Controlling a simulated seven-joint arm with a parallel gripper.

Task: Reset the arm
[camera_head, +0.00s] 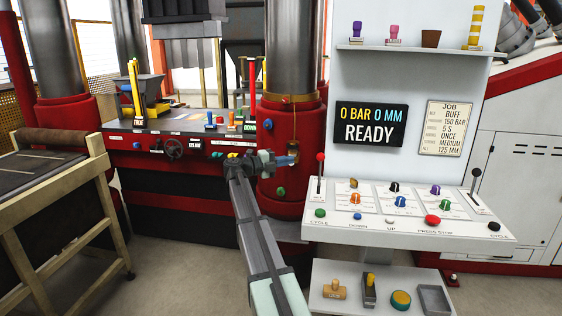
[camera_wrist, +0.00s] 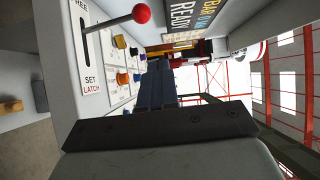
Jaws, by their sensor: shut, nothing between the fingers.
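My arm rises from the bottom middle of the head view and bends to the right at its top. My gripper (camera_head: 291,160) is at its end, in front of the red base of a steel column and left of the white control panel (camera_head: 410,211). In the wrist view my gripper's dark fingers (camera_wrist: 157,82) are together with nothing seen between them. The panel appears sideways there, with a red-knobbed lever (camera_wrist: 141,14) near the top, apart from the fingers. A display (camera_head: 371,126) reads 0 BAR, 0 MM, READY.
A shelf (camera_head: 400,48) with small items is above the panel. A lower shelf (camera_head: 330,305) holds a stamp, a tray and other items. A red press bench (camera_head: 160,160) stands behind my arm. A wooden-framed table (camera_head: 60,200) is at left. Open floor lies between.

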